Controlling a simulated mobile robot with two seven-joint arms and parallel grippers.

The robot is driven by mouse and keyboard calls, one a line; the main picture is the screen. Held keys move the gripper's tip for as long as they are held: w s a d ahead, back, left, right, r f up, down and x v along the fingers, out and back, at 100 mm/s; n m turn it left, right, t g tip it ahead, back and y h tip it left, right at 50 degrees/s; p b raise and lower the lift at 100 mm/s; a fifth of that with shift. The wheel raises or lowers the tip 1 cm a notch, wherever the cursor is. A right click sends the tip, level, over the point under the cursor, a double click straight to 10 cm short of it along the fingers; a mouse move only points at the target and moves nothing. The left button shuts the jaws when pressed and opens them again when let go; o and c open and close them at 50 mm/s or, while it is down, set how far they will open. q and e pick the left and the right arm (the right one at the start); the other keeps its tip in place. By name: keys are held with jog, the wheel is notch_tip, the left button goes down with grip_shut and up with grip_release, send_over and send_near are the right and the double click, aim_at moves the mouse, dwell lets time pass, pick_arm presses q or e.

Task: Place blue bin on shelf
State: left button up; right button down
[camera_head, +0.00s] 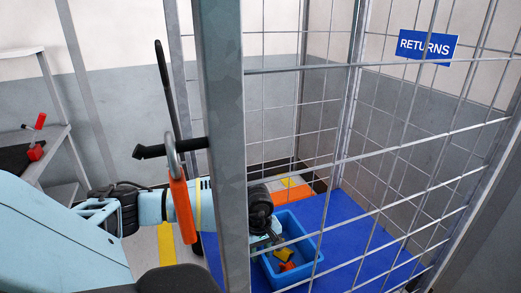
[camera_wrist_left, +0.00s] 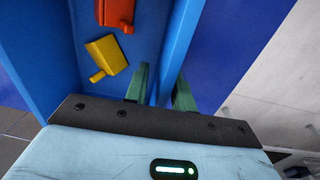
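The blue bin (camera_head: 292,252) sits on the blue floor panel inside a wire cage, with a few orange and yellow pieces in it. My left gripper (camera_head: 268,240) reaches into the cage at the bin's near left side. In the left wrist view, its green fingers (camera_wrist_left: 160,90) are apart on either side of the wall of the bin (camera_wrist_left: 88,50). I cannot tell whether they press on the wall. A yellow piece (camera_wrist_left: 105,58) and a red-orange piece (camera_wrist_left: 115,12) lie inside. A light grey shelf unit (camera_head: 52,140) stands at the far left. My right gripper is not in view.
A grey metal post (camera_head: 222,140) and wire mesh (camera_head: 385,155) stand in front of the bin. A latch with an orange padlock (camera_head: 183,208) hangs by the post. A blue RETURNS sign (camera_head: 427,45) is at the back. A red and black tool (camera_head: 36,138) lies on the shelf.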

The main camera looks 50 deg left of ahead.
pick_arm(q)
notch_tip(320, 180, up, 12)
jog(key=shift+s+r, duration=0.2)
jog(key=shift+s, duration=0.05)
dwell(0.5)
jog(key=shift+s+a+f, duration=0.1)
dwell(0.5)
